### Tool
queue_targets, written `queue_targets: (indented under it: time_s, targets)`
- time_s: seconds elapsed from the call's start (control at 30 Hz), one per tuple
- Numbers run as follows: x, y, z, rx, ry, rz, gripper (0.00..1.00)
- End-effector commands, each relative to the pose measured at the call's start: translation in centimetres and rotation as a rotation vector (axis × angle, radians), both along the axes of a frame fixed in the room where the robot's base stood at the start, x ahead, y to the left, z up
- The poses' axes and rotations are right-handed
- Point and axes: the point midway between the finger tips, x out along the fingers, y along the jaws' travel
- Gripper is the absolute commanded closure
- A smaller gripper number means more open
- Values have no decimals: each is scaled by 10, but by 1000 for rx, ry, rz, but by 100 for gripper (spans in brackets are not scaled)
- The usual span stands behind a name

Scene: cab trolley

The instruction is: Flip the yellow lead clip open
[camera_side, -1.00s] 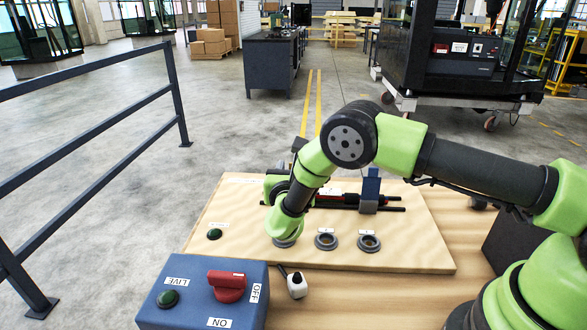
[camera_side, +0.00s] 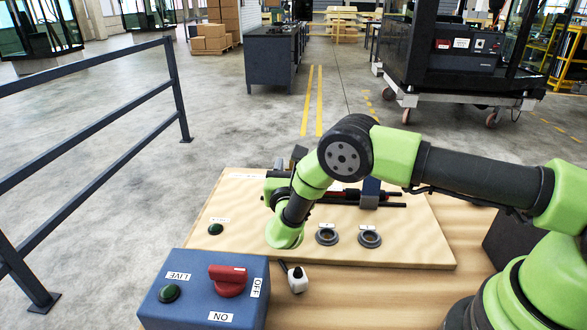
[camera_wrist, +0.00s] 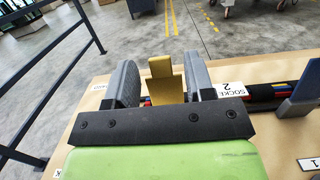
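The yellow lead clip (camera_wrist: 164,88) shows in the wrist view, with an upright tab and a broader body below it. My gripper (camera_wrist: 162,82) is open, with one grey finger on each side of the clip. A narrow gap shows on the left of the clip; on the right I cannot tell whether the finger touches it. In the side view my gripper (camera_side: 287,162) is at the back of the wooden board (camera_side: 420,235), largely behind my arm, and the clip is hidden there. Dark and coloured leads (camera_wrist: 265,98) run to the right behind the finger, beside a "SOCKET 2" label (camera_wrist: 230,89).
A blue upright block (camera_side: 371,188) stands over the leads. Two ring sockets (camera_side: 327,237) (camera_side: 369,239) and a green button (camera_side: 215,229) are on the board. A blue switch box (camera_side: 200,295) with a red handle and a small white bottle (camera_side: 297,281) stand in front.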

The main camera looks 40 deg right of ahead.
Motion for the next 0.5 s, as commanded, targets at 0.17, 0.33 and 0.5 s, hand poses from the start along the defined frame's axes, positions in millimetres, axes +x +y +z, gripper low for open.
queue_targets:
  time_s: [0.17,0.33,0.5]
  targets:
    - [0,0,2,1,1,-1,51]
    - [0,0,22,1,-1,-1,51]
    - [0,0,55,2,-4,-2,51]
